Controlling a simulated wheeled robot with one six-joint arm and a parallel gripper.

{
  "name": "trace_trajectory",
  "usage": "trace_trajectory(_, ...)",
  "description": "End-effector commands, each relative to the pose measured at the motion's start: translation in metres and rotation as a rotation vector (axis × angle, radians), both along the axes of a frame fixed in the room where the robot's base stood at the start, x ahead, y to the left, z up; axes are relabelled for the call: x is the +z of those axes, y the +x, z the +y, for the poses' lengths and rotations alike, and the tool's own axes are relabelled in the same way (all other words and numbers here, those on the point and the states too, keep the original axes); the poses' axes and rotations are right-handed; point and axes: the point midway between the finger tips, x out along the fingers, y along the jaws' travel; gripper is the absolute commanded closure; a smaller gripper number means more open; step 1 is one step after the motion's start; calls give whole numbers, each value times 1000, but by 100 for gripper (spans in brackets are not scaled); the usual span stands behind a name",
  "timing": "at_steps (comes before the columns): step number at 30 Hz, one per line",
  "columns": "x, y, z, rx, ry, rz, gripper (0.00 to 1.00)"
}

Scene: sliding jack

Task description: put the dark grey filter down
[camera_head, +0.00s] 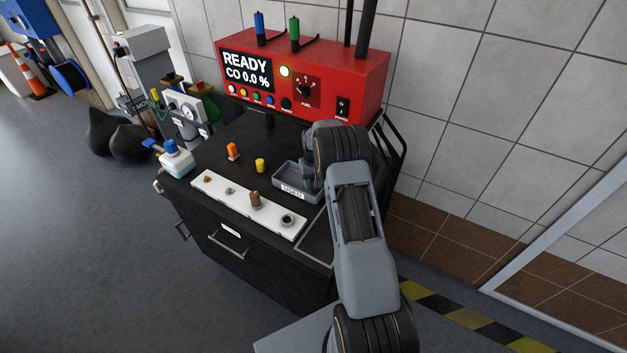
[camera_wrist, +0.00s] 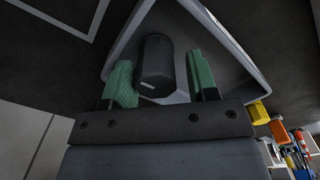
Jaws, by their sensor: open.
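The dark grey filter (camera_wrist: 155,66) shows in the wrist view as a short dark cylinder inside the grey tray (camera_wrist: 228,38). In the head view the tray (camera_head: 284,183) carries a label reading USED. There my gripper (camera_head: 307,172) reaches down into the tray, partly hidden by my arm. I cannot make out the filter in the head view.
A white strip (camera_head: 220,194) with several small parts lies in front of the tray. A yellow cylinder (camera_head: 260,165) and an orange piece (camera_head: 233,151) stand left of it. A red analyser (camera_head: 325,85) reading READY stands behind, near the wall.

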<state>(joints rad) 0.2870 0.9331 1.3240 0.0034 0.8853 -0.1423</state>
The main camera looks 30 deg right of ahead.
Motion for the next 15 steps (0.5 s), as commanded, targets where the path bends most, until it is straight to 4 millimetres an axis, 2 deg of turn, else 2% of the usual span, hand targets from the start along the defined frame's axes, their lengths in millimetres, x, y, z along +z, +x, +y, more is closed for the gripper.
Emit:
trace_trajectory(1, 1, -1, -5, -1, -6, 0, 36)
trace_trajectory(10, 10, 0, -6, -1, -8, -3, 36)
trace_trajectory(15, 38, 1, -3, 3, -8, -6, 36)
